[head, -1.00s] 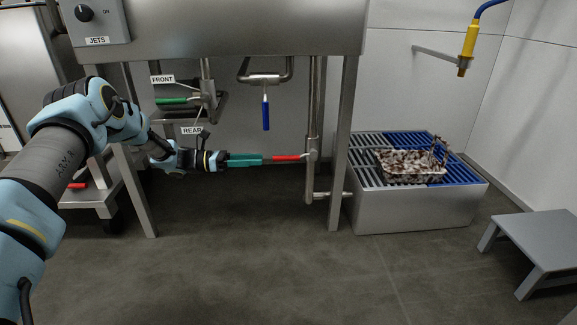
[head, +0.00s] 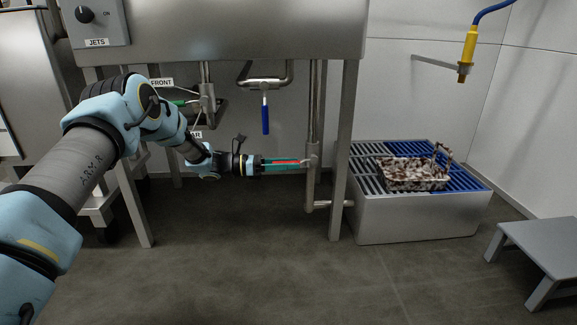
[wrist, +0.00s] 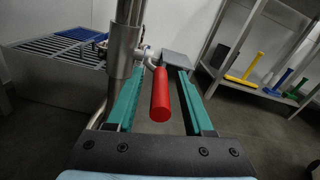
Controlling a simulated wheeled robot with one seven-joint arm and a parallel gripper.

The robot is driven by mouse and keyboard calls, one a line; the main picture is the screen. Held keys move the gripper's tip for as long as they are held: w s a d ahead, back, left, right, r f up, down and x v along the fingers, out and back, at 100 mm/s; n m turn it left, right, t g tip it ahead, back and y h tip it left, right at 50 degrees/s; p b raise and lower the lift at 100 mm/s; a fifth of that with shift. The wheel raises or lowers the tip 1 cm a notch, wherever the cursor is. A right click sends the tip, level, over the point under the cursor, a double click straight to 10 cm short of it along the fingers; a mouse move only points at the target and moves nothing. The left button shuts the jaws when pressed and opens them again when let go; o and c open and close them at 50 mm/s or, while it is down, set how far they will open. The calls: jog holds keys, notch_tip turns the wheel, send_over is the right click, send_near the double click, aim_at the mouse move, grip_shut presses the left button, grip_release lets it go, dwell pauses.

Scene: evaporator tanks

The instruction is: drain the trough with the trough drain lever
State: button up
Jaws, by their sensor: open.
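A lever with a red handle (head: 285,161) sticks out sideways from the valve on a vertical steel pipe (head: 313,115) under the steel trough (head: 225,35). The red handle also shows in the wrist view (wrist: 161,95), pointing toward the camera. My gripper (head: 304,166) has green fingers, which lie along both sides of the handle. In the wrist view my gripper (wrist: 160,70) is open, with a gap on either side of the handle. A lever with a blue handle (head: 265,115) hangs down from a bent pipe. No label on the red or blue lever is visible.
A FRONT label (head: 161,83) marks a valve at left; a second label is mostly hidden by my arm. A trough leg (head: 343,150) stands right of the pipe. Farther right are a slatted drain box (head: 410,220) bearing a mottled basket (head: 415,175), and a grey step (head: 545,245).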

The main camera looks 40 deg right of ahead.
jog(key=shift+c, duration=0.2)
grip_shut()
dwell(1.1)
